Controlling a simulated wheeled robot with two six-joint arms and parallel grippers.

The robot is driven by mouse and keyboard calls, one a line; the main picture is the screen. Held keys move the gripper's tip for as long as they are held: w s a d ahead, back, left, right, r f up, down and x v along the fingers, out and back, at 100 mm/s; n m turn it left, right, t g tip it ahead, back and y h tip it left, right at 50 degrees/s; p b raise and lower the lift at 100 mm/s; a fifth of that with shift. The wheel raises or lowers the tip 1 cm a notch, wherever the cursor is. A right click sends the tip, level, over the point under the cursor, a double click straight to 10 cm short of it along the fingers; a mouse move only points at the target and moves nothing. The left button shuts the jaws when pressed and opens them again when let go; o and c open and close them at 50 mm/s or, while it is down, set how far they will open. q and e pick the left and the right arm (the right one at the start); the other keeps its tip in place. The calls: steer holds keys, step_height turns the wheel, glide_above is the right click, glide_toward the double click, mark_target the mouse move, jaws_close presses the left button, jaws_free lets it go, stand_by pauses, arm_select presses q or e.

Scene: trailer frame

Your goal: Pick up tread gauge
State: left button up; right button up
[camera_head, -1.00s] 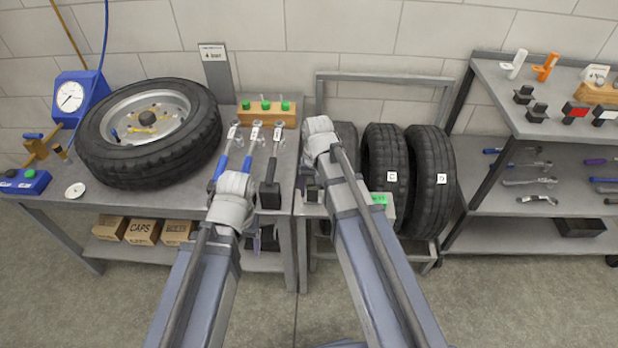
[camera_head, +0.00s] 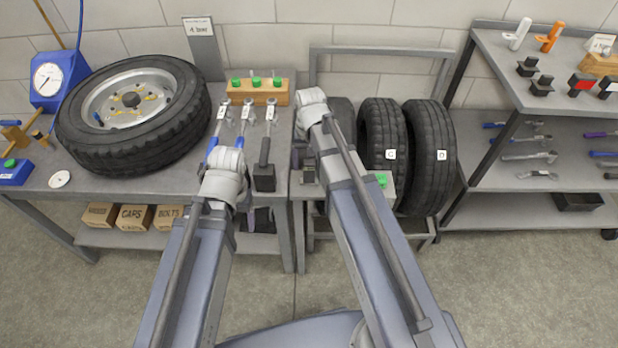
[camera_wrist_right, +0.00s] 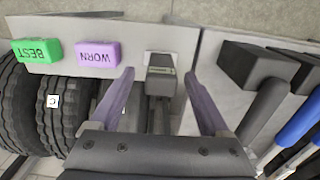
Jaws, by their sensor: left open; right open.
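The tread gauge appears to be the small dark grey device with a little display (camera_wrist_right: 160,77) in the right wrist view. It lies on a grey bench top and also shows in the head view (camera_head: 308,171), left of my right forearm. My right gripper (camera_wrist_right: 159,88) is open, its two purple-grey fingers on either side of the gauge in the picture, with space on both sides. I cannot tell the height left between them.
A purple WORN block (camera_wrist_right: 98,58) and a green BEST block (camera_wrist_right: 37,50) sit beside the gauge. A black-headed tool (camera_head: 264,178) lies to its left in the head view. Upright tyres (camera_head: 428,150) stand right; a wheel (camera_head: 135,112) lies left.

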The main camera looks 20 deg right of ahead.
mark_target(309, 173)
steer(key=shift+f+b, duration=2.65)
steer(key=shift+r, duration=0.1)
jaws_close()
